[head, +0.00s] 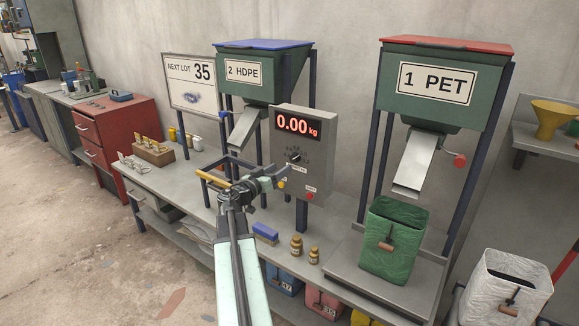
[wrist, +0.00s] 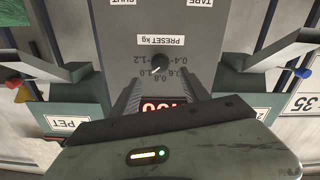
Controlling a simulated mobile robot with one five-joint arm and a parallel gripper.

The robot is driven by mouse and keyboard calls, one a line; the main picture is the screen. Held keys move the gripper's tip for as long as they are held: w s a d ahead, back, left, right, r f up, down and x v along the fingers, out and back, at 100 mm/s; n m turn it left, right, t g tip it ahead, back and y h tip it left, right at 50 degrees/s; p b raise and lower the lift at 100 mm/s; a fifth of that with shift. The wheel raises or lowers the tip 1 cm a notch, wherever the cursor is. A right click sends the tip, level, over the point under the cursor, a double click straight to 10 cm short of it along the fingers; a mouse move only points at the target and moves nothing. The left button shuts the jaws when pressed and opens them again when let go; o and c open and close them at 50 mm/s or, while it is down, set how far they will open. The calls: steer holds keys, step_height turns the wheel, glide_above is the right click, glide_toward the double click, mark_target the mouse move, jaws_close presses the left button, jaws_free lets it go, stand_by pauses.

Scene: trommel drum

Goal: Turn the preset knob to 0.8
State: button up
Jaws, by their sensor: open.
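The preset knob (head: 294,157) is a small dark knob on the front of the grey scale box (head: 318,145), under a red display reading 0.00 kg. In the wrist view the panel is upside down; the knob (wrist: 159,68) sits below the PRESET kg label, with marks such as 0.4, 0.6, 0.8, 1.0 and 1.2 around it. Its pointer is too small to read surely. My gripper (head: 283,172) is open in front of the panel, close to the knob. In the wrist view its fingers (wrist: 160,88) stand apart, either side of the knob's line; contact cannot be told.
A yellow button and a red button (head: 309,196) sit low on the box. The PET hopper (head: 435,85) and green bin (head: 393,240) stand right, the HDPE hopper (head: 255,75) behind left. A blue block (head: 265,233) and small brown bottles (head: 297,245) stand on the bench below.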

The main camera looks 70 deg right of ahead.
mark_target(292, 160)
steer(key=x, duration=0.7)
steer(key=shift+d, duration=0.35)
steer(key=shift+a, duration=0.1)
jaws_close()
